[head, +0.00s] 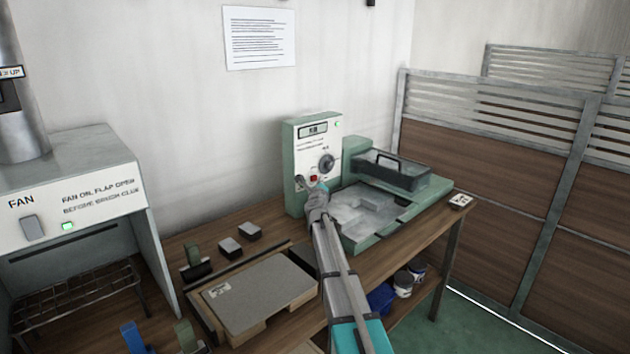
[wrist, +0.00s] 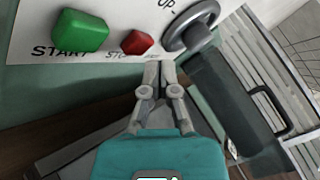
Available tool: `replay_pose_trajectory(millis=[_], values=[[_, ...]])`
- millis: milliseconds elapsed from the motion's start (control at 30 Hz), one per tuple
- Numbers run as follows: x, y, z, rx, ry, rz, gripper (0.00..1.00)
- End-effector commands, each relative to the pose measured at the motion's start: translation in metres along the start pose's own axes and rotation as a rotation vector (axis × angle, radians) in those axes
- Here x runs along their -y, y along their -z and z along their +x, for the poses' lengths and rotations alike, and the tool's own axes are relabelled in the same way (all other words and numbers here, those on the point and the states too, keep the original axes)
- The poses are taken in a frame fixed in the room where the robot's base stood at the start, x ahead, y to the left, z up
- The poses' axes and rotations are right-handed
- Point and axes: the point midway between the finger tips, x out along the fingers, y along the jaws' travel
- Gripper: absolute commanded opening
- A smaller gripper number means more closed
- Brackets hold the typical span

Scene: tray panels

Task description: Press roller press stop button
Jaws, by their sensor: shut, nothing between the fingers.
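The roller press (head: 305,140) is a green machine with a white control panel, standing on the wooden bench against the wall. In the wrist view, its red stop button (wrist: 137,42) sits on the panel to the right of the larger green start button (wrist: 80,31). The red button also shows small in the head view (head: 313,178). My gripper (wrist: 160,66) is shut and empty. Its fingertips appear just below and right of the red button; I cannot tell whether they touch the panel.
A grey handwheel (wrist: 190,26) is right of the red button. A fan hood (head: 75,185) stands at left. A flat grey board (head: 258,292) and small blocks lie on the bench (head: 440,215).

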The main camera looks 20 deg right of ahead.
Motion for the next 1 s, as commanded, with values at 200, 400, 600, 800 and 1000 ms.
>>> replay_pose_trajectory(millis=[200,400,600,800,1000], values=[[0.0000,0.0000,0.0000,0.000,0.000,0.000,0.00],[0.0001,0.0001,0.0000,0.000,0.000,0.000,0.00],[-0.0003,-0.0003,0.0007,0.000,0.000,0.000,0.00],[-0.0025,-0.0027,0.0044,0.000,0.000,0.000,0.00],[-0.0039,-0.0042,0.0064,0.000,0.000,0.000,0.00]])
